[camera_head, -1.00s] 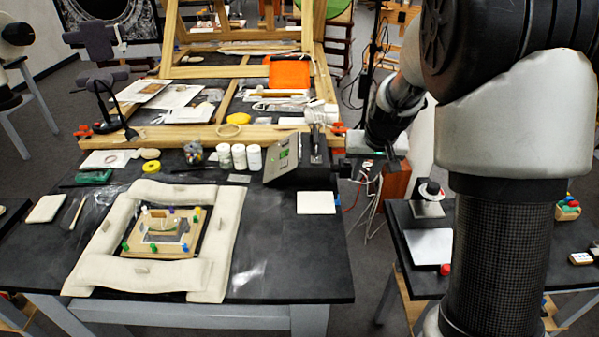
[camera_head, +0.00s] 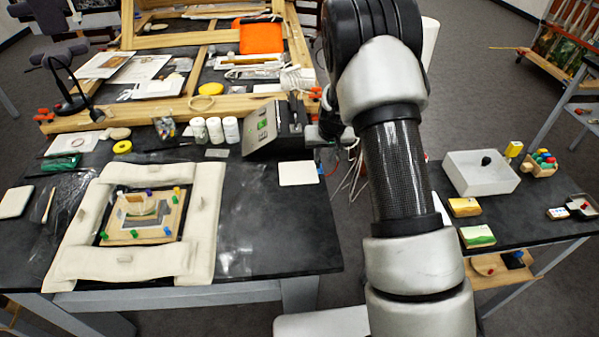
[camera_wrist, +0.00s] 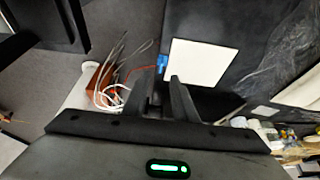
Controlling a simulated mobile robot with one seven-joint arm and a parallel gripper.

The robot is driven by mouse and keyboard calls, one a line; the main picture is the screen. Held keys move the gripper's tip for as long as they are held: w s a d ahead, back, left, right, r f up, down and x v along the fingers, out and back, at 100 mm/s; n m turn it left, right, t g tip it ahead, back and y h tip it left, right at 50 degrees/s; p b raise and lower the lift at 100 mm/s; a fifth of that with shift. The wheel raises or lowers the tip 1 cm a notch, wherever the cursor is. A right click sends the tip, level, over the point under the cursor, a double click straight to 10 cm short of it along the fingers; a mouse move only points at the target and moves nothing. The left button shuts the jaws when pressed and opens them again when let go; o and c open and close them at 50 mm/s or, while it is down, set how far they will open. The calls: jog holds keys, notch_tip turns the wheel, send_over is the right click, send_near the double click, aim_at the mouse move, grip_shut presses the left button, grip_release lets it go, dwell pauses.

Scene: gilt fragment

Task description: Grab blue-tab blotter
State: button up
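The blotter (camera_head: 298,173) is a flat white square near the right edge of the dark table. In the wrist view the white square (camera_wrist: 197,62) has a small blue tab (camera_wrist: 163,61) at its left edge. In the head view the fingers are hidden behind my arm.
A slanted panel on a dark box (camera_head: 272,128) stands behind the blotter, with white jars (camera_head: 214,130) to its left. A padded frame (camera_head: 125,262) lies at left. Cables (camera_wrist: 108,92) hang beside the table edge. A side table at right holds a white box (camera_head: 480,172).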

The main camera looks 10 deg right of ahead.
aim_at(321, 167)
jog(key=x, duration=0.3)
jog(key=p+x, duration=0.1)
jog(key=x, duration=0.1)
jog(key=shift+s+f, duration=0.15)
jog(key=shift+f, duration=0.3)
jog(key=shift+a, duration=0.1)
grip_shut()
